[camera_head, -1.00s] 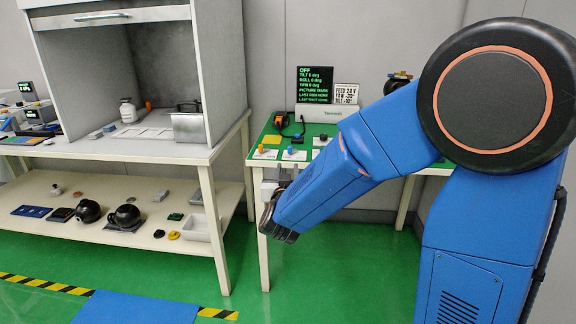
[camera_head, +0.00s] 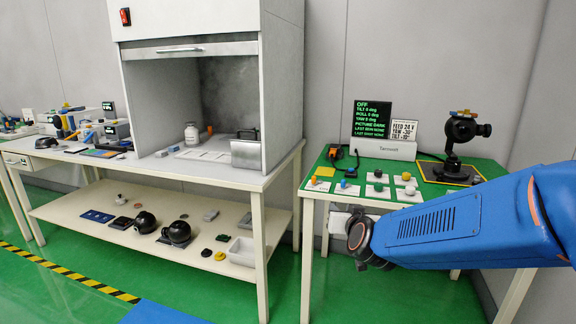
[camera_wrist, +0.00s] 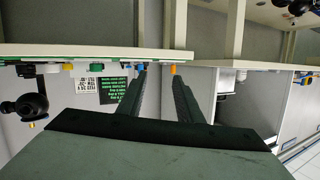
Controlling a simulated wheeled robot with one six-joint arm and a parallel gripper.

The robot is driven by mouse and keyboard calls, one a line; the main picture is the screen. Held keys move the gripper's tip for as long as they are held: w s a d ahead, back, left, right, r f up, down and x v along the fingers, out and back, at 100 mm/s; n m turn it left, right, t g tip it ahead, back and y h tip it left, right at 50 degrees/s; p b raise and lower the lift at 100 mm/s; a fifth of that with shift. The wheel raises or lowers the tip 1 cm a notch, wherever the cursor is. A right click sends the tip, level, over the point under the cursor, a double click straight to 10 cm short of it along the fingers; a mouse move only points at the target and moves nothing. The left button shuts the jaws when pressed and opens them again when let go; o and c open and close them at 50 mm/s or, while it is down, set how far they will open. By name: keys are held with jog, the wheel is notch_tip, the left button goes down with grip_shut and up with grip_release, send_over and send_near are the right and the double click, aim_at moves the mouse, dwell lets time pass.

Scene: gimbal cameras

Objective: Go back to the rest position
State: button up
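My gripper (camera_wrist: 160,78) shows in the wrist view as two dark fingers with a clear gap between them. It is open and nothing is held in it. The wrist picture is upside down, with the green-topped table (camera_wrist: 100,50) along its upper part. In the head view my blue arm (camera_head: 450,228) reaches in from the right, its dark wrist end in front of the green-topped table's (camera_head: 312,190) near edge. The fingers cannot be made out clearly there. The gimbal camera (camera_head: 462,135) stands upright on the table at the back right, apart from my arm.
Small coloured knobs on white cards, an orange device (camera_head: 336,153) and the display panel (camera_head: 372,122) sit on the table. A grey hood (camera_head: 285,90) stands on the left bench, with black domed items (camera_head: 176,232) on its lower shelf. The green floor (camera_head: 60,290) in front is open.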

jog(key=s+d+f+g, duration=0.2)
jog(key=s+d+g, duration=0.1)
jog(key=s, duration=0.8)
jog(key=s+d+f+g, duration=0.2)
jog(key=s+d, duration=0.3)
jog(key=s, duration=0.7)
jog(key=s+d+f+g, duration=0.2)
jog(key=s+d+g, duration=0.2)
jog(key=s, duration=0.7)
jog(key=shift+s+d+n+g+h, duration=0.15)
jog(key=shift+s+n+g+h, duration=0.1)
jog(key=shift+n+g+h, duration=0.25)
jog(key=shift+f, duration=0.1)
